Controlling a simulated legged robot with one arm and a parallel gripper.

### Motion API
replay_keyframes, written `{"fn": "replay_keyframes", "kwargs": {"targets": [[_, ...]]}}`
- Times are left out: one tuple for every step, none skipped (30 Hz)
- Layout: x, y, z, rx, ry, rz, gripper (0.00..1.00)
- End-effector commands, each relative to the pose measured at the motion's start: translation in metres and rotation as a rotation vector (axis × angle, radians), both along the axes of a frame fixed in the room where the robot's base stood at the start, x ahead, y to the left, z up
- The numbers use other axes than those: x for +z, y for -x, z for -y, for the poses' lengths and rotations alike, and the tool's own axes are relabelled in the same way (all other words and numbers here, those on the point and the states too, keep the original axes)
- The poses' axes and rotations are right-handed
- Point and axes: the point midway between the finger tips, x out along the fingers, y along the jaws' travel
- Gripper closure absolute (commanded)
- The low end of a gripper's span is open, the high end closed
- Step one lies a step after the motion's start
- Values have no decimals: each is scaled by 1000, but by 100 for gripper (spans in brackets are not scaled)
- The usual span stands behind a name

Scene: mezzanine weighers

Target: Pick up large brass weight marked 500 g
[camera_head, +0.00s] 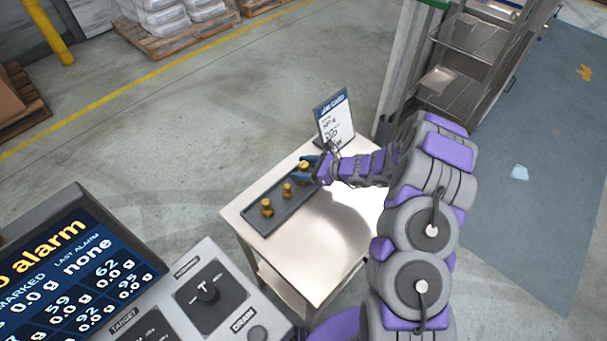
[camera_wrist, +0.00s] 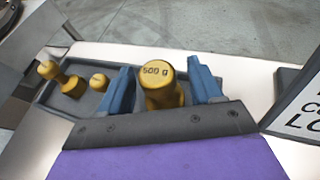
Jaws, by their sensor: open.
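The large brass weight marked 500 g (camera_wrist: 160,90) stands upright at the right end of a dark tray (camera_wrist: 48,98). In the head view the weight (camera_head: 304,166) shows partly at my gripper's fingers. My gripper (camera_wrist: 163,84) is open, with one blue finger on each side of the weight. Small gaps seem to show between the fingers and the weight; I cannot tell whether either touches. The lower part of the weight is hidden behind the gripper's dark front edge.
Two other brass weights, a middle one (camera_head: 287,190) and a left one (camera_head: 267,207), stand in the tray. The tray lies on a pale table (camera_head: 290,262). A control console (camera_head: 222,305) is at lower left.

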Motion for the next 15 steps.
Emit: {"fn": "replay_keyframes", "kwargs": {"targets": [[0,0,0,0,0,0,38],[0,0,0,0,0,0,41],[0,0,0,0,0,0,45],[0,0,0,0,0,0,48],[0,0,0,0,0,0,51],[0,0,0,0,0,0,54],[0,0,0,0,0,0,57],[0,0,0,0,0,0,60],[0,0,0,0,0,0,64],[0,0,0,0,0,0,67],[0,0,0,0,0,0,70],[0,0,0,0,0,0,74],[0,0,0,-1,0,0,76],[0,0,0,-1,0,0,79],[0,0,0,-1,0,0,83]]}}
